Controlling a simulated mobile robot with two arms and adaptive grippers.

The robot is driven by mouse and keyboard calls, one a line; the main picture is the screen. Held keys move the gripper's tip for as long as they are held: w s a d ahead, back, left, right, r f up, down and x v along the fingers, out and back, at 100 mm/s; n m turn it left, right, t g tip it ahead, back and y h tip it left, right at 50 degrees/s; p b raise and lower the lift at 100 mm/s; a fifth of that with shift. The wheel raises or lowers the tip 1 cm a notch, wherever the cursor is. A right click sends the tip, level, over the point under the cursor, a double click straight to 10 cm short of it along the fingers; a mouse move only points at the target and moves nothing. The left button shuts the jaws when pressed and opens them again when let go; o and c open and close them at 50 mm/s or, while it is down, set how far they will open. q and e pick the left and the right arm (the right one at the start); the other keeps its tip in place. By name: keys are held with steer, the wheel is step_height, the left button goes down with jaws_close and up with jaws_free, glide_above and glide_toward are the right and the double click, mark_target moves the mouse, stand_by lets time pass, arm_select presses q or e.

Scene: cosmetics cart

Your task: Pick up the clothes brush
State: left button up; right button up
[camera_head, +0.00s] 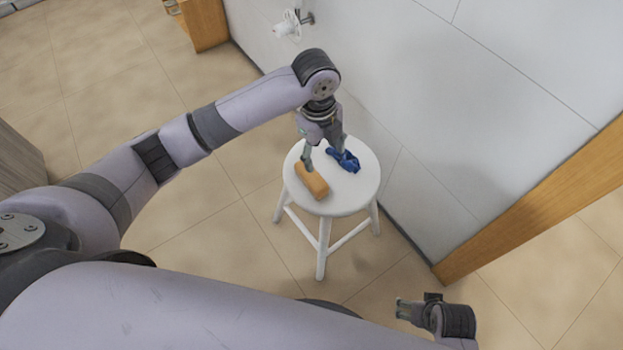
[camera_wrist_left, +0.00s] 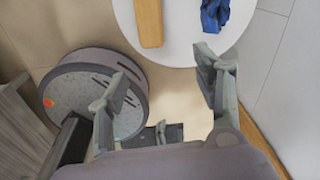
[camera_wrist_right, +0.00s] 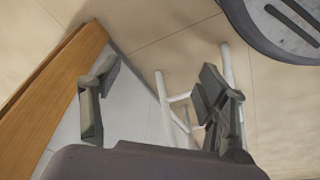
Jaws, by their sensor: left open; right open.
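A tan, block-shaped thing that looks like the clothes brush (camera_head: 312,183) lies on the white stool seat (camera_head: 345,198), near its left front edge. No bristles show. It also shows at the top of the left wrist view (camera_wrist_left: 149,22). My left gripper (camera_head: 324,160) is open and empty above the seat, between the brush and a crumpled blue cloth (camera_head: 346,161). In the left wrist view its fingers (camera_wrist_left: 160,82) are spread, with the brush beyond them. My right gripper (camera_head: 405,309) is open and empty, low and right of the stool; its spread fingers show in the right wrist view (camera_wrist_right: 150,82).
The blue cloth (camera_wrist_left: 214,14) lies beside the brush on the stool. A pale wall (camera_head: 430,90) stands close behind the stool, with a wooden frame (camera_head: 530,205) at right. Stool legs (camera_wrist_right: 166,105) show in the right wrist view. Tiled floor (camera_head: 190,245) left of the stool is clear.

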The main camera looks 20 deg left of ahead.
arm_select(q)
step_height(320, 180, up, 2)
steer(key=w+a+m, duration=0.1)
steer(key=w+a, duration=0.1)
steer(key=y+b, duration=0.1)
steer(key=b, duration=0.2)
glide_toward(310, 175)
steer(key=shift+m, duration=0.3)
steer(key=f, duration=0.5)
steer(key=shift+w+d, duration=0.3)
steer(key=shift+w, duration=0.1)
steer(key=shift+f, duration=0.35)
steer(key=f, duration=0.1)
steer(key=f+b, duration=0.2)
steer(key=f, duration=0.1)
steer(key=shift+a+f, duration=0.1)
steer(key=shift+a, duration=0.2)
steer(key=shift+f, duration=0.4)
arm_select(e)
steer(key=w+v, duration=0.2)
steer(key=v, duration=1)
steer(key=shift+r+t, duration=0.4)
arm_select(q)
steer(key=shift+c, duration=0.3)
arm_select(e)
steer(key=shift+s+d, duration=0.1)
